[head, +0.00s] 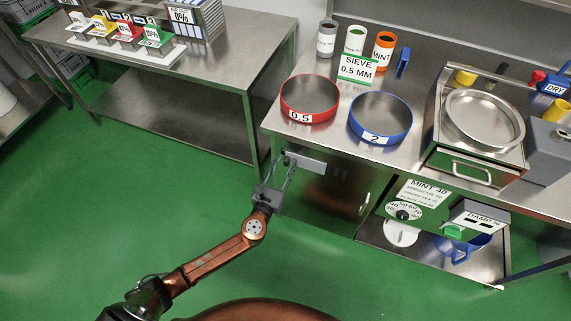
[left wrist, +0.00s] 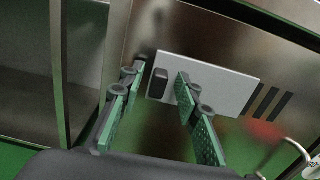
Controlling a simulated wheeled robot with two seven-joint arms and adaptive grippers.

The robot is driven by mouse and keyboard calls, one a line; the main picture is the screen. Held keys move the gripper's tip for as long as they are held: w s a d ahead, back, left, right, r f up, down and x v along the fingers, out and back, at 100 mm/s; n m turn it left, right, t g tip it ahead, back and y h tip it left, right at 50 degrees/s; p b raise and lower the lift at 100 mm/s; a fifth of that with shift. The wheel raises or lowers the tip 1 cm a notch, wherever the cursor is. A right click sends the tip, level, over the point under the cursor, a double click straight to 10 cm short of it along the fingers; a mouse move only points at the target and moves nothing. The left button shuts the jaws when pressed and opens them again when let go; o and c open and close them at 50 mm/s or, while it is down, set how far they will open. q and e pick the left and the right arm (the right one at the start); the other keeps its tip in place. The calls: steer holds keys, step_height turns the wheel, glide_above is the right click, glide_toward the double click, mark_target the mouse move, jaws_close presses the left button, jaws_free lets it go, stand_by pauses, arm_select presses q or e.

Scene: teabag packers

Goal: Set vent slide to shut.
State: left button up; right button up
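The vent slide is a pale flat plate (left wrist: 222,83) with a dark upright knob (left wrist: 158,84) near its left end, on the steel front of a cabinet. Several dark vent slots (left wrist: 268,103) show uncovered just right of the plate. In the head view the plate (head: 308,164) sits under the bench top, below the red sieve. My left gripper (head: 280,172) is in front of the plate's left end. In the left wrist view its green-padded fingers (left wrist: 157,78) are apart, one on each side of the knob; I cannot tell whether they touch it. My right gripper is not in view.
On the bench above stand a red sieve (head: 309,100), a blue sieve (head: 380,119) and several canisters. A bar handle (left wrist: 300,152) sticks out at the lower right of the wrist view. Green floor (head: 120,210) is clear to the left.

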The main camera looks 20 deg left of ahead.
arm_select(q)
jaws_close()
stand_by(0.4)
stand_by(0.4)
